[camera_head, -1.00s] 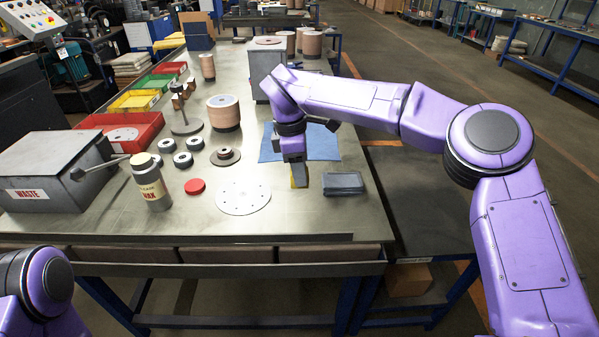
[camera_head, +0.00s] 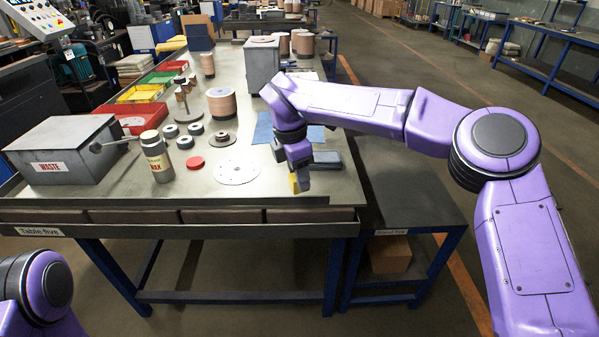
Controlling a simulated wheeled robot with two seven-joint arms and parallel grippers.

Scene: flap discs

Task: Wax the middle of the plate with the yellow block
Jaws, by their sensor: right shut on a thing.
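The plate (camera_head: 236,170), a pale round disc with small holes, lies flat on the table near its front edge. My right gripper (camera_head: 299,181) is shut on the yellow block (camera_head: 293,184), which shows below and left of the fingers. Gripper and block are to the right of the plate and apart from it. I cannot tell whether the block touches the table. My left gripper is out of view; only part of that arm shows at the lower left.
A red disc (camera_head: 195,163), a wax bottle (camera_head: 156,156) and a grey waste box (camera_head: 65,150) stand left of the plate. Dark rings and a hub-like disc (camera_head: 222,139) lie behind it.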

